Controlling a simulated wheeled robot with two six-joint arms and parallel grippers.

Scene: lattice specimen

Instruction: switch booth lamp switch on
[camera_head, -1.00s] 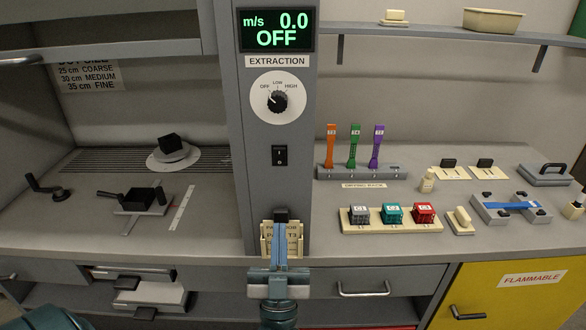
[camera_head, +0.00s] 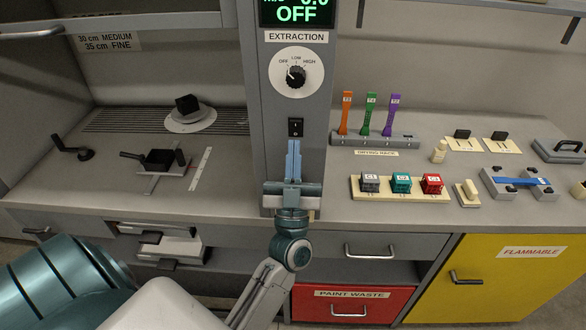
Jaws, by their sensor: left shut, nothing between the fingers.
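The booth lamp switch (camera_head: 295,127) is a small black rocker on the grey control column (camera_head: 262,90), below the extraction dial (camera_head: 296,74). My left gripper (camera_head: 293,146) is shut and empty, with its blue fingers pointing up the column. Its fingertips are just below the switch in the picture; whether they touch it I cannot tell. The wrist hides the lower part of the column. The display (camera_head: 297,12) reads OFF. My right gripper is not in view.
To the right are a drying rack (camera_head: 375,139) with coloured tools and a tray (camera_head: 357,194) of labelled cubes. A black-handled fixture (camera_head: 160,160) sits on the left bench. A red waste drawer (camera_head: 352,302) and a yellow cabinet (camera_head: 490,285) are below.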

